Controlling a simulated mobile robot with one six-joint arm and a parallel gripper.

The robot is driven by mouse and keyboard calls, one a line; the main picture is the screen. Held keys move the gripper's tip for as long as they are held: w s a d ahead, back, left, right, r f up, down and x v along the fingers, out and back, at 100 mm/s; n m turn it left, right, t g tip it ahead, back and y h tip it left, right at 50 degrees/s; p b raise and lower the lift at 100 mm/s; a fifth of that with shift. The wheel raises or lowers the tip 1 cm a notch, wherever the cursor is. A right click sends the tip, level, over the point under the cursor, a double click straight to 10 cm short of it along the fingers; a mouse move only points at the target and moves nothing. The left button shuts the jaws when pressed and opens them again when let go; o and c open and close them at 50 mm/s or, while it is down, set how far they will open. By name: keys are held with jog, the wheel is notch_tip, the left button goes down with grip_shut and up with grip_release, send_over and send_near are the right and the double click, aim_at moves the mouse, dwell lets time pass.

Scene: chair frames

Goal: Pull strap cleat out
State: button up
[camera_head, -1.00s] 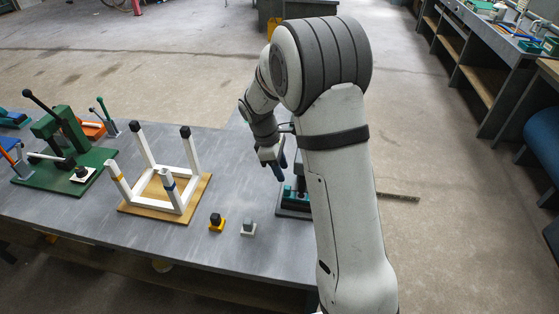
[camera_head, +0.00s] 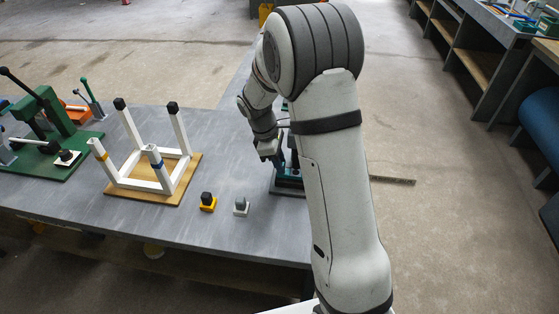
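My gripper (camera_head: 272,158) points down at the right part of the grey workbench, beside a teal fixture on a dark base (camera_head: 287,184). The fixture is partly hidden behind my arm. I cannot pick out the strap cleat for certain, and I cannot see whether the fingers touch anything or how far apart they are. A white chair frame (camera_head: 146,185) stands legs up on a wooden board (camera_head: 190,177). Its legs have black, blue and orange-yellow ends or bands.
A black-topped yellow block (camera_head: 208,202) and a grey block (camera_head: 241,207) stand near the front edge of the workbench (camera_head: 105,215). A green press (camera_head: 57,112) stands at the left. Bench surface between the board and my gripper is clear.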

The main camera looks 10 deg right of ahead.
grip_shut()
jog(key=shift+r+p, duration=0.55)
jog(key=shift+r, duration=0.1)
dwell(0.4)
